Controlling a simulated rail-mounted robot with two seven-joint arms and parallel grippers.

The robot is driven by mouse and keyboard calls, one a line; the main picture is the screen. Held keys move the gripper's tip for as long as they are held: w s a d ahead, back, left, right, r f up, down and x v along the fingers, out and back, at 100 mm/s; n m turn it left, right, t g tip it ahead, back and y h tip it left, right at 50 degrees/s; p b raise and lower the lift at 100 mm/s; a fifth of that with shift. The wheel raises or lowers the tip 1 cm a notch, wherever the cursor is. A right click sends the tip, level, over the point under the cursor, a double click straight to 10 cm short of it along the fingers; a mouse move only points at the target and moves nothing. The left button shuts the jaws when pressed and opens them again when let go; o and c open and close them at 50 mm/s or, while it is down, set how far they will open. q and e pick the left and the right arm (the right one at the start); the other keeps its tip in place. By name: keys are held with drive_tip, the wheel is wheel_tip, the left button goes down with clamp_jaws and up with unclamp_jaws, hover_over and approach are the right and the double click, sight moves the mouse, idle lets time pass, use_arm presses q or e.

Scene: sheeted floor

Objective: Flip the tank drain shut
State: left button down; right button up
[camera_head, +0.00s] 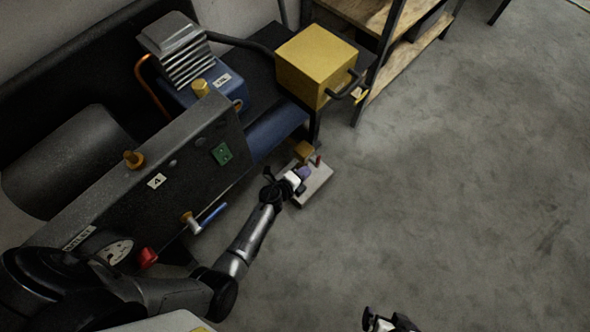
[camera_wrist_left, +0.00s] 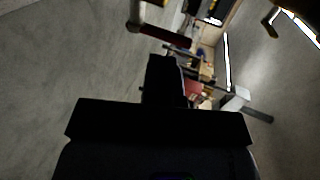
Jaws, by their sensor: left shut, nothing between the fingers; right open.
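The tank drain appears to be the small brass valve (camera_head: 303,151) with a short red lever (camera_head: 317,160), low by the end of the blue tank (camera_head: 272,132). My left gripper (camera_head: 299,177) is shut and empty, just in front of the valve and over a pale tray. In the left wrist view its dark fingers (camera_wrist_left: 164,68) point toward a dark red bar (camera_wrist_left: 165,33), which looks like the lever; I cannot tell if they touch. My right gripper (camera_head: 388,322) is open at the bottom edge, far from the valve.
The pale tray (camera_head: 318,188) lies on the floor below the valve. A grey panel (camera_head: 190,150) with a blue-handled valve (camera_head: 213,214) and red knob (camera_head: 147,257) stands left of my left arm. A yellow box (camera_head: 308,62) sits above. The floor at right is clear.

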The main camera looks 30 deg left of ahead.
sight(317, 161)
use_arm(q)
drive_tip(key=shift+w+d+b, duration=0.25)
drive_tip(key=shift+w, duration=0.7)
drive_tip(key=shift+w+d+b, duration=0.25)
drive_tip(key=shift+w, duration=0.7)
